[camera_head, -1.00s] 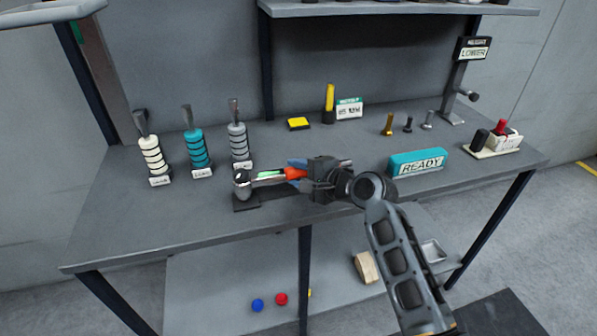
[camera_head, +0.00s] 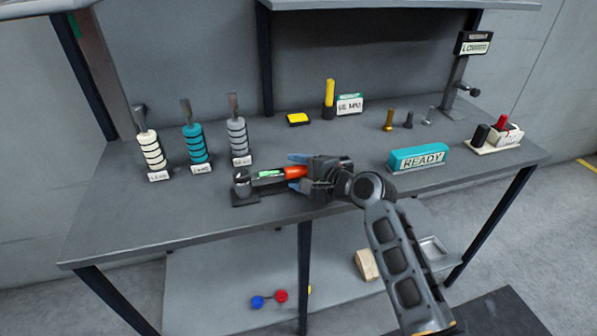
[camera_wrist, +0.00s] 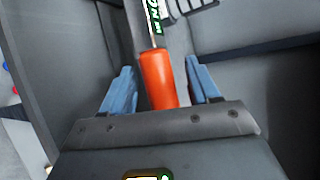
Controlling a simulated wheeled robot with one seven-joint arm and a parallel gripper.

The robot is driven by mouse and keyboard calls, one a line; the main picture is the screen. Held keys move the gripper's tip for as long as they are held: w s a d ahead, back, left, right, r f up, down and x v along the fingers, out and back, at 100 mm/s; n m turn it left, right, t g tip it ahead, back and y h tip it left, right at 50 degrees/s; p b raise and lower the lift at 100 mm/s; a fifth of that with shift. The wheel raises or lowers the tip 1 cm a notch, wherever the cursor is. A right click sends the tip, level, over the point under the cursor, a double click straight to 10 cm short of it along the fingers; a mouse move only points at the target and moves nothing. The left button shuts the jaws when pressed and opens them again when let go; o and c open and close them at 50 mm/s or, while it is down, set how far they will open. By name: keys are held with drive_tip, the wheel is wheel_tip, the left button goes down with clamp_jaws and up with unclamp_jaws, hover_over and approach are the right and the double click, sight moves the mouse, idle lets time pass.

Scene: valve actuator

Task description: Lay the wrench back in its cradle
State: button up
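The wrench has an orange handle (camera_head: 295,172), a green-lit display (camera_head: 268,175) and a metal head (camera_head: 242,179). It lies across the middle of the bench, head to the left. Its head end is at a dark cradle base (camera_head: 244,200); the wrench and gripper hide much of the cradle. My gripper (camera_head: 296,172) is at the handle end, blue fingers spread on either side of it. In the wrist view the orange handle (camera_wrist: 158,78) stands between the open fingers (camera_wrist: 158,85), with a gap on both sides.
Three banded tools, white (camera_head: 152,155), teal (camera_head: 196,148) and grey (camera_head: 238,140), stand at the left. A teal READY block (camera_head: 418,158) is to the right. A yellow-topped post (camera_head: 329,98) stands behind. The front left of the bench is clear.

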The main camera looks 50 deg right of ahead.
drive_tip(key=shift+o, duration=0.3)
drive_tip(key=shift+f, duration=0.15)
drive_tip(key=shift+s+a, duration=0.1)
drive_tip(key=shift+s, duration=0.4)
drive_tip(key=v, duration=0.4)
drive_tip(key=b+v, duration=0.1)
drive_tip(key=v, duration=0.2)
drive_tip(key=shift+w+r, duration=0.1)
drive_tip(key=shift+r, duration=0.2)
